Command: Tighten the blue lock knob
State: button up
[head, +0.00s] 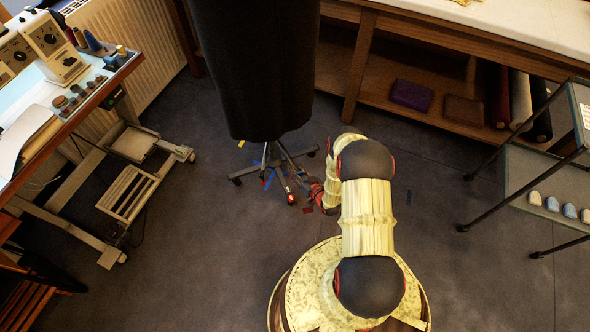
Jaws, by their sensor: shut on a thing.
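A black dress form (258,68) stands on a wheeled base (270,163) with several dark legs, left of the middle in the head view. My arm reaches down from the lower right to the right side of this base. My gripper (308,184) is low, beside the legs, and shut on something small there. The blue lock knob cannot be made out clearly; at this place the gripper and arm cover part of the stand. The form hides the upper part of the pole. The form looks upright.
Coloured scraps, some blue (410,196), lie on the dark floor. A sewing table (70,110) with a wheeled frame is at the left. A long workbench (480,25) with a low shelf spans the back. A wheeled cart (545,165) is at the right. Floor between is mostly clear.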

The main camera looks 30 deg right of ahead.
jog(key=m, duration=0.1)
jog(key=m+y, duration=0.1)
jog(key=m, duration=0.1)
jog(key=m+y, duration=0.1)
jog(key=m, duration=0.1)
jog(key=shift+s+a+r+t, duration=0.1)
jog(key=shift+a+t, duration=0.2)
jog(key=m, duration=0.3)
jog(key=shift+a+r+t+y, duration=0.1)
jog(key=shift+t+y, duration=0.2)
jog(key=shift+r+m+t+y, duration=0.2)
jog(key=shift+m+t+y, duration=0.1)
jog(key=shift+m, duration=1.5)
jog(key=o, duration=1.2)
jog(key=shift+c, duration=0.2)
jog(key=shift+r, duration=0.1)
jog(key=v, duration=1.2)
